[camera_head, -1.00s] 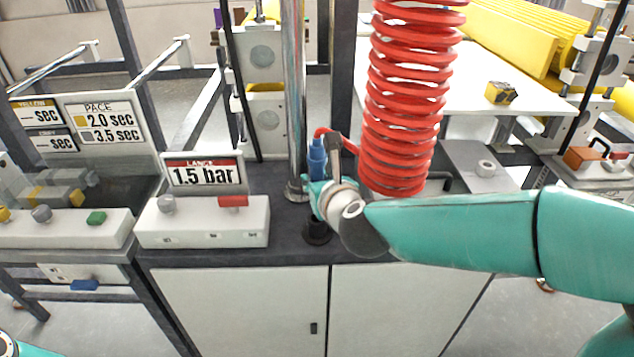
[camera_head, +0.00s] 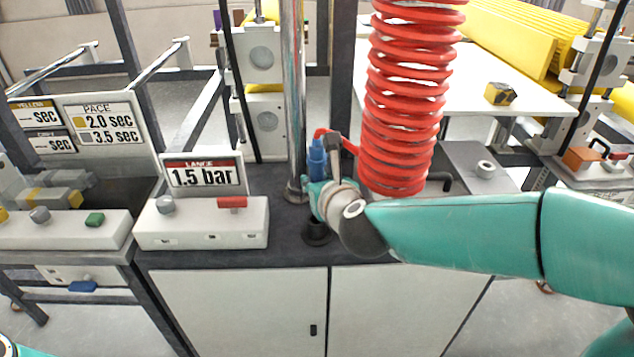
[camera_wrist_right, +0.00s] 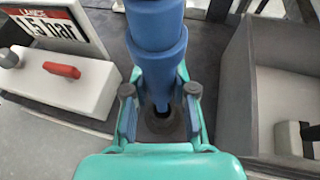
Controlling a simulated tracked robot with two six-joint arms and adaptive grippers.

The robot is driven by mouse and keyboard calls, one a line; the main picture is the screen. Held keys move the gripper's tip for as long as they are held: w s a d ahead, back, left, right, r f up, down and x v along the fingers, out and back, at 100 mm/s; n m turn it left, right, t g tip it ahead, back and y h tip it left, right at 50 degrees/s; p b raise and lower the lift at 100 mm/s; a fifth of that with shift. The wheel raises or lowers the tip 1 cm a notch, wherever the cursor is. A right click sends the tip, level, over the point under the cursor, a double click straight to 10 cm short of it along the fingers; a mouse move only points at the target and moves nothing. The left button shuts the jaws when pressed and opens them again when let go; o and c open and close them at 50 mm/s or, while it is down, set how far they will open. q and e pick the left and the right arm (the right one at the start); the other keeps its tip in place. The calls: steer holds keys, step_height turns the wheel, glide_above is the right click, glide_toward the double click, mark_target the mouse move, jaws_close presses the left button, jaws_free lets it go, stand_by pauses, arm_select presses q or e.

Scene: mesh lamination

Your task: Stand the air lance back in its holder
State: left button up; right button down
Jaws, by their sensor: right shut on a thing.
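The air lance (camera_head: 317,158) has a blue body and stands about upright beside the metal post, with a red hose at its top. My right gripper (camera_head: 318,194) is shut around it; the wrist view shows both fingers (camera_wrist_right: 160,98) on either side of the blue lance (camera_wrist_right: 156,45). The holder (camera_head: 317,234) is a dark round cup on the bench, directly below the gripper. In the right wrist view the lance's lower end lines up with the holder's opening (camera_wrist_right: 165,125); how deep it sits I cannot tell.
A white control box (camera_head: 202,222) with a red switch and a 1.5 bar sign (camera_head: 204,175) stands left of the holder. A metal post (camera_head: 293,100) rises close behind the lance. A coiled red hose (camera_head: 405,100) hangs to its right.

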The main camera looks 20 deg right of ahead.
stand_by(0.7)
steer(key=shift+f+b, duration=2.8)
steer(key=shift+b, duration=0.45)
steer(key=c, duration=0.9)
jaws_free()
steer(key=shift+o, duration=0.2)
steer(key=shift+s, duration=0.1)
steer(key=v, duration=1.1)
steer(key=shift+s+r, duration=0.15)
steer(key=shift+s, duration=0.2)
